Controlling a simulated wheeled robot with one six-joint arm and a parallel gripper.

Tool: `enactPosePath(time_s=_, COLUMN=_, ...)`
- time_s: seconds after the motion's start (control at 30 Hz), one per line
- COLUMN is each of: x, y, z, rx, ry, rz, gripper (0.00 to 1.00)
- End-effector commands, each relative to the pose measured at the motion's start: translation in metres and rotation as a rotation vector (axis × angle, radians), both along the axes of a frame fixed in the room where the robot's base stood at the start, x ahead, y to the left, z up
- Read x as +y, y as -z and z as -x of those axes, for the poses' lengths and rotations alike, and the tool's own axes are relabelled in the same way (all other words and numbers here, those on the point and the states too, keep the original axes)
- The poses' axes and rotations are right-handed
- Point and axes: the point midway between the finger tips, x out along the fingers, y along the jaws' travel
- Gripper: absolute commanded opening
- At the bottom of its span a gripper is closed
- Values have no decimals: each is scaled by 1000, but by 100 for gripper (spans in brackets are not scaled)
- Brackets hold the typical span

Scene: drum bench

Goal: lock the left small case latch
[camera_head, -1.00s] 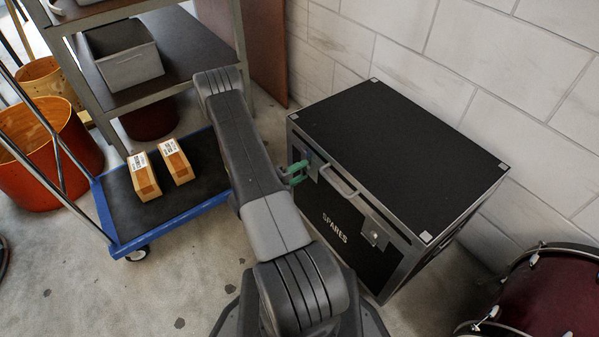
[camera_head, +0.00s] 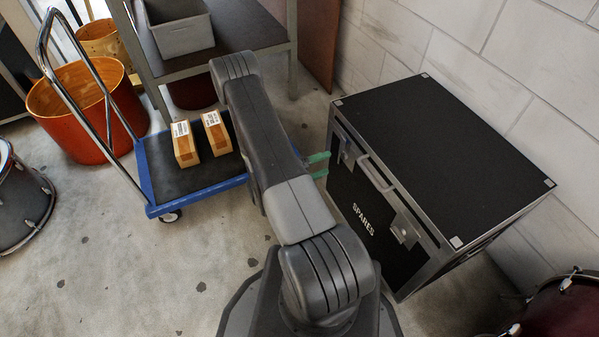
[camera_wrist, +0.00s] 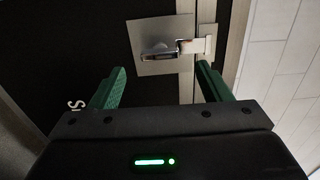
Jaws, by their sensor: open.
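The left latch (camera_head: 345,152) is a metal fitting on the front of the black SPARES case (camera_head: 440,140), near its left end by the lid edge. In the wrist view the latch (camera_wrist: 165,50) shows a square plate, a lever pointing picture-left and a catch piece bridging the lid seam. Whether it is fastened I cannot tell. My gripper (camera_head: 323,165) has green fingers, sits just in front of the latch and is apart from it. In the wrist view my gripper (camera_wrist: 162,75) is open and empty, with the latch ahead between the finger lines.
A metal handle (camera_head: 375,172) and the right latch (camera_head: 405,232) are on the same case front. A blue trolley (camera_head: 195,199) with two boxes stands left, by a shelf (camera_head: 240,28). A wall is behind the case. A dark red drum (camera_head: 560,310) is at lower right.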

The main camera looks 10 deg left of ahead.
Motion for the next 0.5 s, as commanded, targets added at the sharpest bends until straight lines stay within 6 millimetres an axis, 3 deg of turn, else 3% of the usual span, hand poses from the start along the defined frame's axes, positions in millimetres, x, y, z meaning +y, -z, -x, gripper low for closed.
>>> enactPosePath(time_s=0.5, x=58, y=0, z=41, rx=0, ry=-3, rz=-1, gripper=71)
